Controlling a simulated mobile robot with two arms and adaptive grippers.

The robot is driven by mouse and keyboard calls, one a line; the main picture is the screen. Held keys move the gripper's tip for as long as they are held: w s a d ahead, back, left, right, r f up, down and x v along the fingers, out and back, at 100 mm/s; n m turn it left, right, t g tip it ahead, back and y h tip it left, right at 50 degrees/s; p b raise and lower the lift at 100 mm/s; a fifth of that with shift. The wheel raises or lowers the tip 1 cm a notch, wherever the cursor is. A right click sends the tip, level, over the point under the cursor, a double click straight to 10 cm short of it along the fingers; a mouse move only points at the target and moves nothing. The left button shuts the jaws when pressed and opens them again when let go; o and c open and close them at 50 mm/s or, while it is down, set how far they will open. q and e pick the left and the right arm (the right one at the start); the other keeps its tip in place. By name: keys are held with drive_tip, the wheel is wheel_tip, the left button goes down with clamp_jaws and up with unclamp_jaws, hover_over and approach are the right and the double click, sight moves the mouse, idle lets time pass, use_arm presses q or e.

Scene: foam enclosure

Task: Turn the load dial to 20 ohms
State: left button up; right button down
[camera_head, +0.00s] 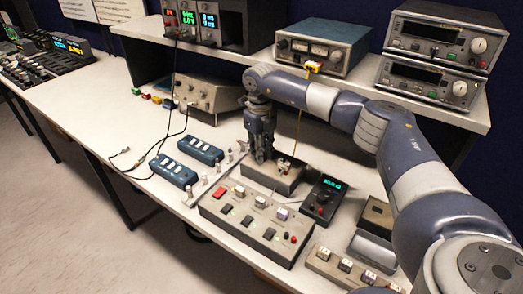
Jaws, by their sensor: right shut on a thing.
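My right gripper (262,158) points straight down over a small grey-beige box (283,186) on the bench. Its fingers are shut on what looks like the load dial on the left part of that box's top. The fingers hide the dial, so its pointer and scale cannot be read. A small terminal or post shows on the box's top to the right of the fingers. A black meter (325,199) with a lit cyan display and a red knob stands just right of the box; its digits are too small to read surely. My left gripper is not in view.
A grey panel with coloured switches (255,227) lies in front of the box. Two blue blocks (200,151) and a row of small posts lie to the left. Instruments (322,46) stand on the shelf behind. My right arm crosses the right side.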

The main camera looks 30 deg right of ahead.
drive_tip(key=shift+w+r, duration=0.1)
drive_tip(key=shift+r, duration=0.05)
drive_tip(key=c, duration=1.3)
unclamp_jaws()
drive_tip(key=shift+c, duration=0.2)
wheel_tip(320, 180, up, 12)
drive_tip(key=shift+a, duration=0.2)
drive_tip(key=shift+f, duration=0.2)
